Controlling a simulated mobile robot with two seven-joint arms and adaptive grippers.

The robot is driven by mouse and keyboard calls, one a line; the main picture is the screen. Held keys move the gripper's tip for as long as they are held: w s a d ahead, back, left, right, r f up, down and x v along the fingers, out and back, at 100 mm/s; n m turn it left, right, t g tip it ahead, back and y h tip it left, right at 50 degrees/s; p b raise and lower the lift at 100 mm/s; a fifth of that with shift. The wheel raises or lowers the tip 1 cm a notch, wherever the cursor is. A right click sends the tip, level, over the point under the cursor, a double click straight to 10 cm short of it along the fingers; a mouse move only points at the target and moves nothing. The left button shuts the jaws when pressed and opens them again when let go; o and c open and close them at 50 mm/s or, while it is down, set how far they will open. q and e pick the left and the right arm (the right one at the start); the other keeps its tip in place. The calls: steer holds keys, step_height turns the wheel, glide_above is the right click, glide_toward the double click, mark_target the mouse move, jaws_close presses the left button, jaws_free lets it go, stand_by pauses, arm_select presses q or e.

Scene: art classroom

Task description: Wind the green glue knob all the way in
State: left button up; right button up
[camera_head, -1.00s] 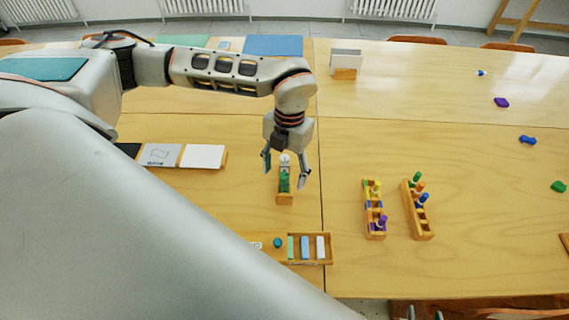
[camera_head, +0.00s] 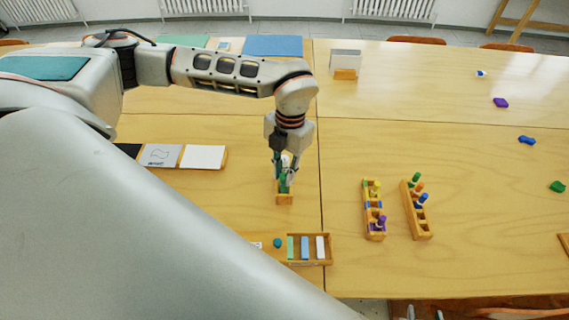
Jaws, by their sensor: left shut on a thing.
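The green glue (camera_head: 284,188) stands upright in a small wooden holder (camera_head: 285,200) left of the table seam. Its upper end, with the knob, is pale and mostly hidden by my fingers. My left gripper (camera_head: 284,176) points down from above and is shut on the glue knob, one finger on each side. The knob's exact shape and how far it is wound in are too small to tell. My right gripper is not in view.
A wooden tray (camera_head: 329,262) with several pastel blocks lies in front of the holder. Two wooden peg racks (camera_head: 375,236) (camera_head: 426,238) stand to the right. White and grey cards (camera_head: 203,157) lie left. The table beyond the racks is mostly clear.

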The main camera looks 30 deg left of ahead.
stand_by(0.4)
arm_select(q)
steer(key=n+b, duration=0.1)
steer(key=n, duration=0.4)
steer(key=shift+n+h+b, duration=0.3)
steer(key=shift+b, duration=0.05)
steer(key=n+b, duration=0.1)
steer(key=n, duration=0.3)
steer(key=shift+n+t+h, duration=0.3)
steer(key=shift+n, duration=0.7)
steer(key=o, duration=1.5)
